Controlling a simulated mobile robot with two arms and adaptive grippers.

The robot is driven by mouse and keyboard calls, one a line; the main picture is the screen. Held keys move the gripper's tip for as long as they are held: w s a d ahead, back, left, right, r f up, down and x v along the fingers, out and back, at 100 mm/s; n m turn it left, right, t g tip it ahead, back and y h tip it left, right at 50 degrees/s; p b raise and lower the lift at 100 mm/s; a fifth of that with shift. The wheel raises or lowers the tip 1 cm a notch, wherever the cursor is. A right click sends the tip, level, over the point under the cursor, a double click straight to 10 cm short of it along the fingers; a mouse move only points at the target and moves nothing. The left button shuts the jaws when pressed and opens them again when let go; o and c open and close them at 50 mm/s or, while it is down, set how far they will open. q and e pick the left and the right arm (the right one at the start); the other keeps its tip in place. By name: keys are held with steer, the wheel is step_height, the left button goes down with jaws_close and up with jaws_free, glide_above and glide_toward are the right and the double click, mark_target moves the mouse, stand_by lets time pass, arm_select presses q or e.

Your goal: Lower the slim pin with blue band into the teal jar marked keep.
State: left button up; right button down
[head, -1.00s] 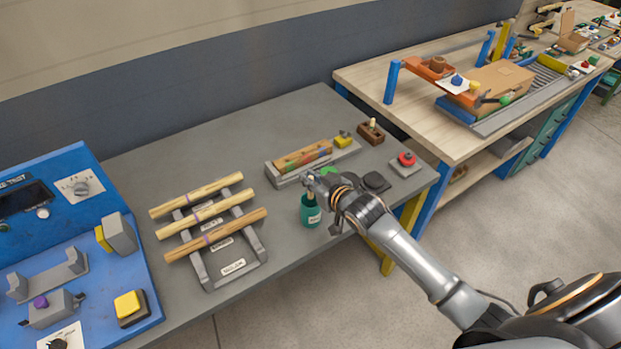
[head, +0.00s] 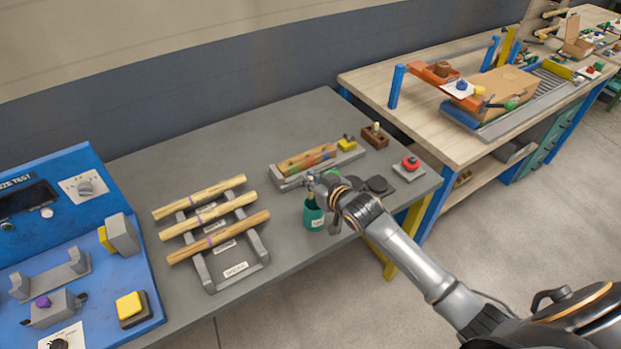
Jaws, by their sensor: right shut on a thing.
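The teal jar (head: 314,219), with a white label too small to read, stands near the front edge of the grey table. My right gripper (head: 312,182) is directly above its mouth, shut on the slim pin (head: 311,194). Only a short piece of the pin shows between the fingers and the jar. Its lower end is hidden at the dark mouth, and I cannot make out the blue band or how deep the pin is. My left gripper is out of view.
A grey rack (head: 262,246) with several wooden rods stands left of the jar. A grey tray (head: 284,183) with a patterned block lies behind it. Dark round pads (head: 379,184) and a red button (head: 411,163) are to the right. A blue panel (head: 95,215) fills the left.

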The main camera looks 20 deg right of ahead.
mark_target(312, 196)
steer(key=shift+f+b, duration=1.95)
steer(key=shift+f, duration=1.1)
steer(key=shift+s+f+b, duration=0.15)
steer(key=shift+f+b, duration=0.2)
steer(key=shift+f, duration=0.35)
steer(key=shift+s+f+b, duration=0.1)
steer(key=shift+f+b, duration=0.25)
steer(key=shift+f, duration=0.35)
steer(key=c, duration=1.6)
jaws_free()
steer(key=o, duration=0.3)
steer(key=shift+w, duration=0.1)
steer(key=shift+r, duration=0.1)
